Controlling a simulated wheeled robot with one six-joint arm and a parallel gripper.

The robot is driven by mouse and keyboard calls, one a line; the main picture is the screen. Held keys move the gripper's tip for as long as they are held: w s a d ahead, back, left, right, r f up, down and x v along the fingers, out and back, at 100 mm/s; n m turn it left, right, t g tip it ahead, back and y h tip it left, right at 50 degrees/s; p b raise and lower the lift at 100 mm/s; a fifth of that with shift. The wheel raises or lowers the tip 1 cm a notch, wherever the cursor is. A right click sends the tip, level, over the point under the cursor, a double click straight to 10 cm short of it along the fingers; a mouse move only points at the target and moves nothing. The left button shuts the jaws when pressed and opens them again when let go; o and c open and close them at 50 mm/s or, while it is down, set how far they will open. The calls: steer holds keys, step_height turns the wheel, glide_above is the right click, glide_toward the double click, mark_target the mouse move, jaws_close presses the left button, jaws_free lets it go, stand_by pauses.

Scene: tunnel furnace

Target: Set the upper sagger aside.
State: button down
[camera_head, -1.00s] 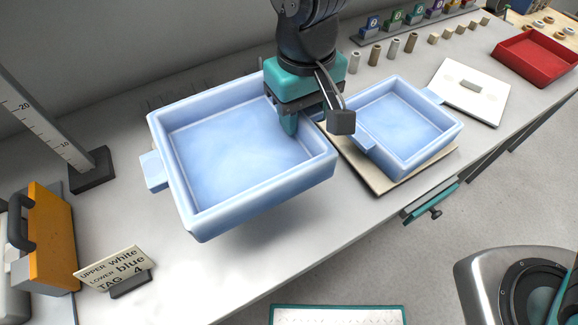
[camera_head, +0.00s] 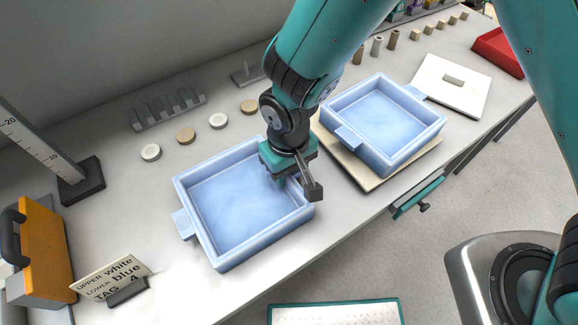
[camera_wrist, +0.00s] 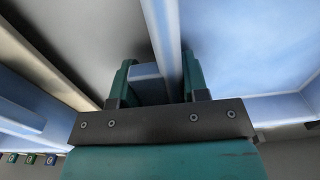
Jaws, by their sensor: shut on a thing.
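The upper sagger (camera_head: 266,238), a pale blue open square tray with side tabs, is level at the left, low at the bench top. I cannot tell whether it touches the bench. My gripper (camera_head: 280,178) is shut on its right-hand tab. In the wrist view, the green fingers (camera_wrist: 158,82) stand on both sides of the blue tab (camera_wrist: 148,84), against the sagger's wall (camera_wrist: 163,30). The other, lower sagger (camera_head: 412,148), also pale blue and open, sits on a cream plate (camera_head: 378,183) to the right. Both saggers look empty.
A sign (camera_head: 108,276) reading upper white, lower blue, tag 4 stands at the front left, near an orange case (camera_head: 45,247) and a ruler stand (camera_head: 82,182). Several discs and a grey rack (camera_head: 168,108) lie behind the held sagger. A white plate (camera_head: 452,85) lies right.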

steer(key=c, duration=0.6)
jaws_free()
step_height(320, 180, up, 11)
steer(key=shift+f+b, duration=0.1)
steer(key=shift+b, duration=0.55)
steer(key=s+d+r+y, duration=0.1)
steer(key=s+d+r, duration=0.2)
steer(key=d+r, duration=0.1)
steer(key=s+d+r+y, duration=0.1)
steer(key=s+d+r, duration=0.2)
steer(key=d+r, duration=0.1)
steer(key=s+d+r+y, duration=0.2)
steer(key=s+d+r, duration=0.2)
steer(key=d+r, duration=0.1)
steer(key=shift+d+n, duration=0.3)
steer(key=shift+d, duration=0.2)
